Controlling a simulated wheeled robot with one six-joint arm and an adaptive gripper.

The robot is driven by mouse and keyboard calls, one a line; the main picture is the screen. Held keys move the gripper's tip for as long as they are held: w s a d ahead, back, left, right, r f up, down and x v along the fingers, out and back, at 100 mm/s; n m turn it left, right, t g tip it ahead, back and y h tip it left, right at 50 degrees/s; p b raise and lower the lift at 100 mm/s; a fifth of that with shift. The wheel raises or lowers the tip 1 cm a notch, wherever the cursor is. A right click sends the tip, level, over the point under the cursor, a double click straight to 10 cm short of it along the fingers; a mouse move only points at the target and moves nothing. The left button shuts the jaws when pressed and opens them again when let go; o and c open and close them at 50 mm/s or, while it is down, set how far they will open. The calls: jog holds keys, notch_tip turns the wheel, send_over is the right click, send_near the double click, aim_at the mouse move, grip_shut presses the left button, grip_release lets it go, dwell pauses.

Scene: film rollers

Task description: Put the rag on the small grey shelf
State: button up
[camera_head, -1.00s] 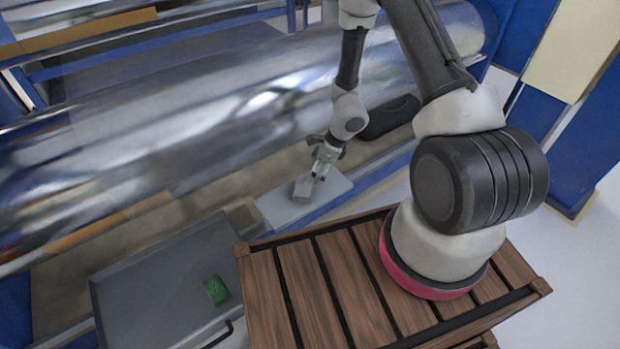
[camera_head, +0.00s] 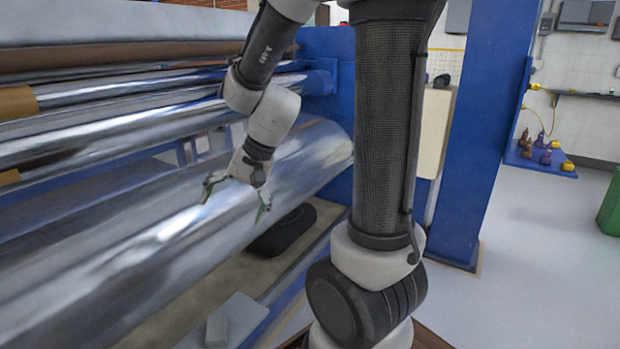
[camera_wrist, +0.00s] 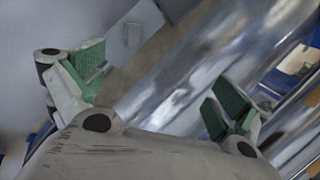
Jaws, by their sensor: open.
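The rag (camera_head: 217,328) is a small folded light-grey piece. It lies on the small grey shelf (camera_head: 246,316) at the bottom of the head view, near the shelf's left side. In the wrist view the rag (camera_wrist: 132,35) is a small pale patch on the shelf (camera_wrist: 148,18), at the top. My gripper (camera_head: 236,200) is open and empty, raised well above the shelf, in front of the shiny roller. Its green-padded fingers are spread wide in the wrist view (camera_wrist: 160,90), with nothing between them.
A large shiny roller (camera_head: 150,225) runs across the left, close to my gripper. A black rounded object (camera_head: 283,232) lies beyond the shelf. A blue post (camera_head: 487,130) stands at right. The floor (camera_head: 540,270) on the right is clear.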

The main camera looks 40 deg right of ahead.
jog(key=s+d+r+n+h, duration=0.2)
jog(key=s+d+r+n, duration=0.1)
jog(key=s, duration=0.4)
jog(key=s+d+r+n+t+h, duration=0.1)
jog(key=s+d+r+n+h, duration=0.1)
jog(key=s+d+r+n, duration=0.2)
jog(key=s+d+r, duration=0.2)
jog(key=s, duration=0.2)
jog(key=shift+s+d+r+h, duration=0.15)
jog(key=shift+d+r+h, duration=0.15)
jog(key=shift+r, duration=0.05)
